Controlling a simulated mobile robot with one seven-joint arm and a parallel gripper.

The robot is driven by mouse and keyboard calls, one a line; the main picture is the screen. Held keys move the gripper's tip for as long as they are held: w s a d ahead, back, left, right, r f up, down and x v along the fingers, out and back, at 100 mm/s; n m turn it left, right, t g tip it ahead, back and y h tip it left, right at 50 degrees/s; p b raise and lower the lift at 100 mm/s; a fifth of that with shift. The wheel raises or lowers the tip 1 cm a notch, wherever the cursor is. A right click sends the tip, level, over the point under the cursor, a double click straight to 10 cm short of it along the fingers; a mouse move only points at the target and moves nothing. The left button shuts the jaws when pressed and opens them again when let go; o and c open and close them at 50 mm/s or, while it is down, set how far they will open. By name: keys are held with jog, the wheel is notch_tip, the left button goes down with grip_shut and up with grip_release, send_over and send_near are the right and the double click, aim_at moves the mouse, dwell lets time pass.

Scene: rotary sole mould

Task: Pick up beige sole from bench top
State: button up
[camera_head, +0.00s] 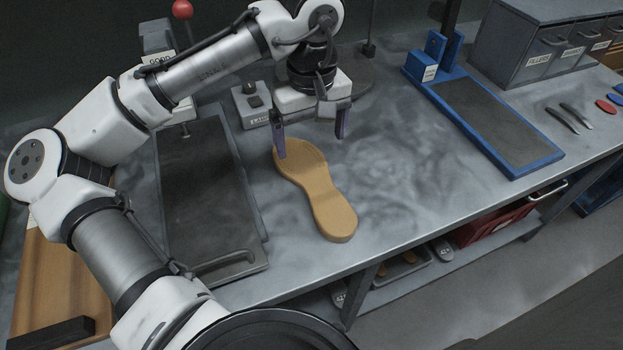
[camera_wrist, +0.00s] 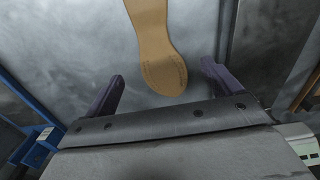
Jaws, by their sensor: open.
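The beige sole (camera_head: 322,198) lies flat on the grey metal bench top (camera_head: 420,190), its narrow end toward the bench's front edge. My gripper (camera_head: 310,142) is open and empty, its two dark purple fingers pointing down at the sole's far end. In the head view one finger overlaps the sole's left edge; whether it touches cannot be told. In the wrist view the sole (camera_wrist: 158,50) shows between and beyond the fingers of my gripper (camera_wrist: 160,80), with one rounded end close to them. No part of the sole is gripped.
A dark tray (camera_head: 205,190) with a handle lies left of the sole. A blue-framed fixture (camera_head: 500,120) stands to the right, with grey drawers (camera_head: 550,50) behind it. Small tools (camera_head: 568,118) lie at far right. The bench right of the sole is clear.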

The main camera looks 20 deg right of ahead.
send_over(316, 181)
jog(key=f, duration=0.5)
jog(key=shift+w+a+f, duration=0.1)
jog(key=shift+a+f, duration=0.2)
jog(key=shift+a, duration=0.05)
jog(key=shift+d+f+p, duration=0.2)
jog(key=shift+f+p, duration=0.15)
jog(key=shift+f, duration=1.1)
jog(key=shift+d+f+p, duration=0.2)
jog(key=shift+f+p, duration=0.15)
jog(key=shift+f, duration=1.05)
jog(key=c, duration=1.2)
jog(key=shift+o, duration=0.2)
jog(key=shift+r, duration=0.2)
